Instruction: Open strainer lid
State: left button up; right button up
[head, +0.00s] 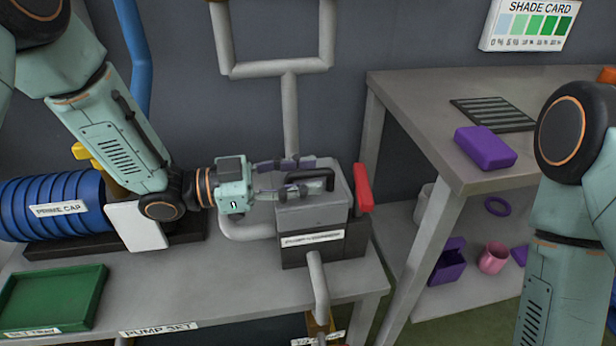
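The strainer (312,215) is a grey box on a dark base with a partly legible white label, standing at the right end of the bench. Its lid lies flat on top and looks closed, with a black bar handle (322,175). My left gripper (306,176) reaches in from the left over the lid. Its fingers are apart, one on the far side of the handle and one on the near side. I cannot tell whether either touches it. My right arm shows at the right edge, but its gripper is out of view.
A red lever (363,187) stands close beside the strainer's right side. Grey pipes rise behind it and drop in front. A blue ribbed cylinder (50,208) and a green tray (52,298) are at left. A shelf table (425,125) with a purple block (486,148) is at right.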

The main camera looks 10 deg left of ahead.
pick_arm(q)
jog(key=shift+d, duration=0.35)
jog(key=shift+w+d, duration=0.1)
jog(key=shift+w, duration=0.2)
jog(key=shift+s, duration=0.1)
jog(key=shift+c, duration=0.8)
grip_shut()
